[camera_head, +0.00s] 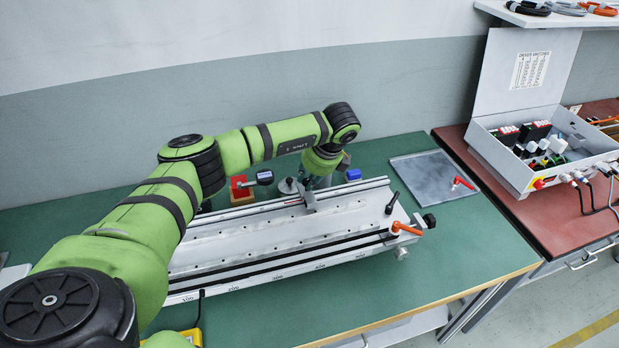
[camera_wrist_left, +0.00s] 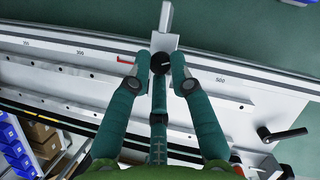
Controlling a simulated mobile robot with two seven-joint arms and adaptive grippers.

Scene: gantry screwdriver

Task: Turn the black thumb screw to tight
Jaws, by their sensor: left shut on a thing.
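The black thumb screw (camera_wrist_left: 160,62) shows in the left wrist view as a round knob with a white mark, on a metal slide (camera_wrist_left: 166,42) at the rail's edge. My left gripper (camera_wrist_left: 160,60) is shut on the knob, one teal fingertip on either side of it. In the head view my left gripper (camera_head: 304,187) reaches down at the far side of the long rail unit (camera_head: 270,225). The thumb screw cannot be made out there, behind the gripper and arm. My right gripper is in neither view.
A red pointer (camera_wrist_left: 125,60) lies left of the knob. A black lever (camera_head: 392,203) and an orange lever (camera_head: 406,229) stand at the rail's right end. A red block (camera_head: 240,188) and a blue block (camera_head: 353,174) sit behind the rail. The front right table is clear.

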